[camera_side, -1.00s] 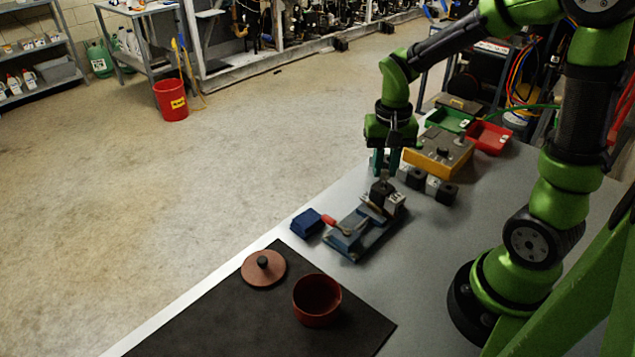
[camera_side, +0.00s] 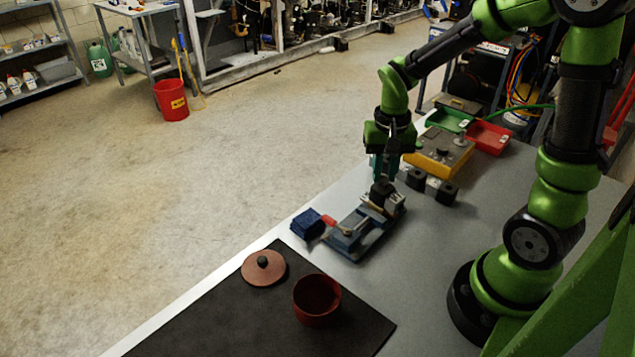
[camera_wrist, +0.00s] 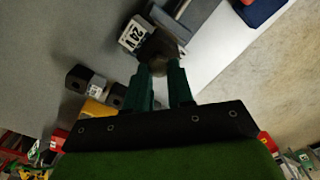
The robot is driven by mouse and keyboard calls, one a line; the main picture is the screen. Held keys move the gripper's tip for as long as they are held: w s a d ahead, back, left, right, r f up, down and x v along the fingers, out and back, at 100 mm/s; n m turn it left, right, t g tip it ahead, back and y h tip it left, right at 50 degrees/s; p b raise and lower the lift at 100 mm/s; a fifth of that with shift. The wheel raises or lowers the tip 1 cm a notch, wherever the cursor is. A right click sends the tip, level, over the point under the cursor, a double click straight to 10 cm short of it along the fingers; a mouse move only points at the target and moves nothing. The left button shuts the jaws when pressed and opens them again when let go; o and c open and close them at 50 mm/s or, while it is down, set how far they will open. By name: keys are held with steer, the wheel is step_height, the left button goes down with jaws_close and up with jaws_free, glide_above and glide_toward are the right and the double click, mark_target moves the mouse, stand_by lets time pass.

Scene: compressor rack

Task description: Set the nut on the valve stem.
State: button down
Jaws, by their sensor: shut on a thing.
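A blue-grey vise (camera_side: 348,238) stands on the bench with a dark valve body (camera_side: 381,194) and a pale labelled block (camera_side: 397,201) at its far end. My gripper (camera_side: 384,178) points down directly over the valve. Its green fingers are shut on a small nut (camera_wrist: 158,67), mostly hidden between the fingertips in the wrist view. The dark valve (camera_wrist: 160,44) lies just beyond the tips there. The valve stem is hidden, and I cannot tell whether the nut touches it.
Several dark and pale blocks (camera_side: 446,193) and a yellow fixture (camera_side: 436,160) stand close right of my gripper. Green and red trays (camera_side: 490,137) are behind. A blue block (camera_side: 307,224), a red pot (camera_side: 317,300) and its lid (camera_side: 263,267) are nearer the front.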

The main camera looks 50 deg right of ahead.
steer(key=shift+f, duration=0.2)
stand_by(0.3)
steer(key=c, duration=0.5)
jaws_free()
steer(key=shift+r, duration=0.1)
steer(key=shift+r, duration=3.45)
